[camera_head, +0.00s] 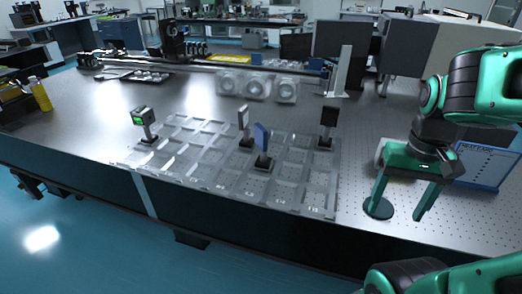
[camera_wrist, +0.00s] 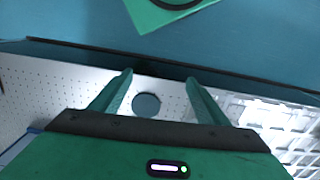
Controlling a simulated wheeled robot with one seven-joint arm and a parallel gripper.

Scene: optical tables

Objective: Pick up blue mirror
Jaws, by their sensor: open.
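The blue mirror (camera_head: 261,137) stands upright on a post with a dark base in the clear compartment tray (camera_head: 220,187), in the head view. My gripper (camera_head: 399,213) is to the right of the tray, pointing down with its fingers apart and nothing between them. It is well away from the blue mirror. In the wrist view my gripper (camera_wrist: 158,75) also shows open, above the perforated table top and beside a dark round disc (camera_wrist: 146,104). The tray's edge (camera_wrist: 262,112) shows at the right of the wrist view; the blue mirror is not visible there.
Close behind the blue mirror stands a pale mounted optic (camera_head: 243,121). A black one (camera_head: 328,118) is to its right and a green-faced one (camera_head: 139,117) to its left. A blue-framed board (camera_head: 484,166) lies beyond my gripper. The table's front edge is close.

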